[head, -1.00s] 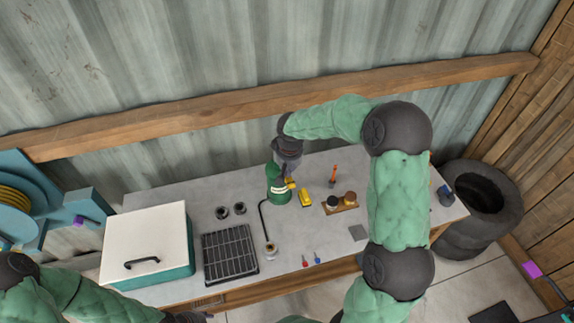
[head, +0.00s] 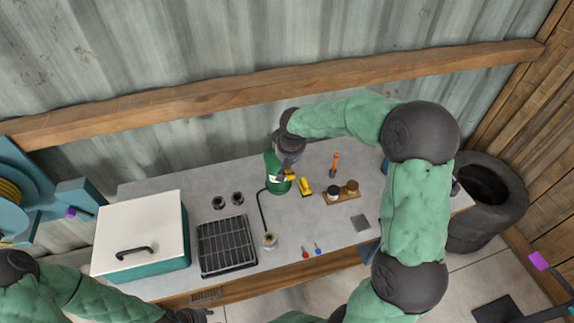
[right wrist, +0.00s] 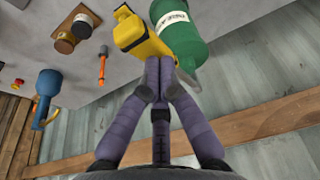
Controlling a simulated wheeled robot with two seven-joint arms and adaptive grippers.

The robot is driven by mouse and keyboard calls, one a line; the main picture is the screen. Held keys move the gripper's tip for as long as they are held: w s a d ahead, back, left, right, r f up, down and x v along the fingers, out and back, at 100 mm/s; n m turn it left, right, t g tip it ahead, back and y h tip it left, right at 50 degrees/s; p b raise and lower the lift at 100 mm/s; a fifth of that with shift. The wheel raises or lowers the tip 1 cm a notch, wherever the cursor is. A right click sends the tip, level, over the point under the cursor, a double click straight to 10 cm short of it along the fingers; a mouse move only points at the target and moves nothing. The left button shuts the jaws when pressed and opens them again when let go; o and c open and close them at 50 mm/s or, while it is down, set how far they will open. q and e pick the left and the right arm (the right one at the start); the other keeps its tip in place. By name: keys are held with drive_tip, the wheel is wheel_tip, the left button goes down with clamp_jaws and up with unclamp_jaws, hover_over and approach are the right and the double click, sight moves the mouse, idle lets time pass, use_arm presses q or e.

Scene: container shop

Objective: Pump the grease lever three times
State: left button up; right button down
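The grease pump is a green cylinder (head: 271,163) with a white label, standing near the back of the bench. My right gripper (head: 288,163) reaches down to the pump's top from the back. In the right wrist view its fingers come together at the tips (right wrist: 162,76), just beside a yellow part (right wrist: 145,45) and the green cylinder (right wrist: 181,32). I see nothing clearly held, and whether the fingertips touch the yellow part is unclear. My left gripper (head: 190,315) is at the bottom edge, partly cut off.
A black hose runs to a small fitting (head: 269,241).

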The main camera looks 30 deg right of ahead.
sight(290, 173)
wheel_tip(290, 173, down, 8)
drive_tip(key=s+t+b, duration=0.1)
drive_tip(key=t+b, duration=0.1)
drive_tip(key=b, duration=1.4)
drive_tip(key=shift+s+a+r+t+h, duration=0.2)
drive_tip(key=shift+s+r+t+h, duration=0.1)
drive_tip(key=shift+t, duration=0.1)
drive_tip(key=shift+f, duration=0.2)
drive_tip(key=shift+s+a+f, duration=0.1)
drive_tip(key=shift+s+f, duration=0.05)
wheel_tip(290, 173, up, 5)
drive_tip(key=p, duration=0.2)
drive_tip(key=shift+f+p, duration=0.1)
drive_tip(key=shift+p, duration=0.2)
drive_tip(key=p+v, duration=0.1)
drive_tip(key=v, duration=0.9)
drive_tip(key=shift+s, duration=0.45)
